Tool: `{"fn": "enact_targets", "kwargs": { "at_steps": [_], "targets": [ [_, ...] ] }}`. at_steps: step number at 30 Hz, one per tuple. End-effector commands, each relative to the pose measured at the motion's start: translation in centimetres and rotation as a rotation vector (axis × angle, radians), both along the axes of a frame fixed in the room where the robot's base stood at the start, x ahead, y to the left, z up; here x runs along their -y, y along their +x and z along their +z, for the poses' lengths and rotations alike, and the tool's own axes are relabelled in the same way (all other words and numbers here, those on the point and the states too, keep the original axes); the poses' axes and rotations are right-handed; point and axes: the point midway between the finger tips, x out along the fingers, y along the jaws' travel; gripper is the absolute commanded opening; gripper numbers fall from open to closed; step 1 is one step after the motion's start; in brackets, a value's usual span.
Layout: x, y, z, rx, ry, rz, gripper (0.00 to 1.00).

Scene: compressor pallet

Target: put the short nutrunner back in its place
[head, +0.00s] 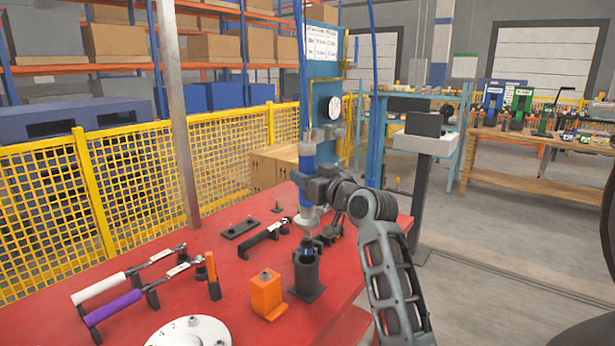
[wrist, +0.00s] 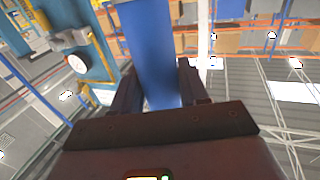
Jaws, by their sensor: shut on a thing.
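The short nutrunner (head: 307,155) is an upright tool with a blue body and a grey lower end. My gripper (head: 314,187) is shut around its body from the right and holds it above the red table. In the wrist view the blue body (wrist: 152,45) runs between the two dark fingers (wrist: 160,92). Below the nutrunner a black holder (head: 306,277) with a dark blue top stands on the table. The tool's lower tip lines up roughly with this holder in the head view.
An orange block (head: 266,296) stands left of the holder. Wrenches with white (head: 98,288) and purple (head: 113,307) handles lie on racks at the left, and a black-handled one (head: 262,238) lies behind. A round white flange (head: 188,332) is in front. A blue post (head: 322,85) rises behind the table (head: 235,265).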

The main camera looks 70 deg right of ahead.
Motion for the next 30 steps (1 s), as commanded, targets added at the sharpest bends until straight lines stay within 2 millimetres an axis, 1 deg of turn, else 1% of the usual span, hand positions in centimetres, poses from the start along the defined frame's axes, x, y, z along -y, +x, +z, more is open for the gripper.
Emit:
{"fn": "enact_targets", "kwargs": {
  "at_steps": [7, 30],
  "targets": [
    [0.0, 0.0, 0.1, 0.003, -0.003, 0.0, 0.0],
    [0.0, 0.0, -1.1, 0.003, -0.002, 0.0, 0.0]
  ]
}}
